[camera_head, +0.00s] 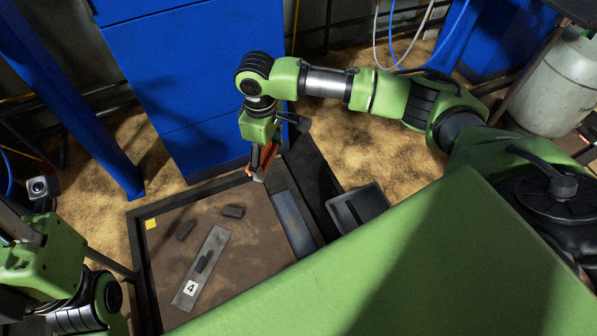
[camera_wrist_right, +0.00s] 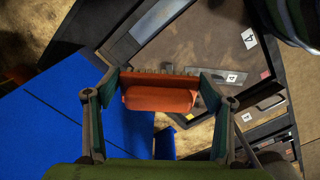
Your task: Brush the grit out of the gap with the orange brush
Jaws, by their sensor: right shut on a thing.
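My right gripper (camera_head: 262,172) is shut on the orange brush (camera_head: 268,158) above the far right corner of the brown, dark-framed platform (camera_head: 200,272). In the right wrist view the brush (camera_wrist_right: 158,98) lies crosswise between the two fingers (camera_wrist_right: 158,82), with its brown edge facing away from me. A dark gap (camera_head: 318,198) runs along the right side of the platform, beside a grey-blue strip (camera_head: 294,222). I cannot make out separate grit in it. My left gripper (camera_head: 14,228) is partly in view at the left edge; its fingers are unclear.
A blue cabinet (camera_head: 195,80) rises behind, and a blue post (camera_head: 75,105) stands at left.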

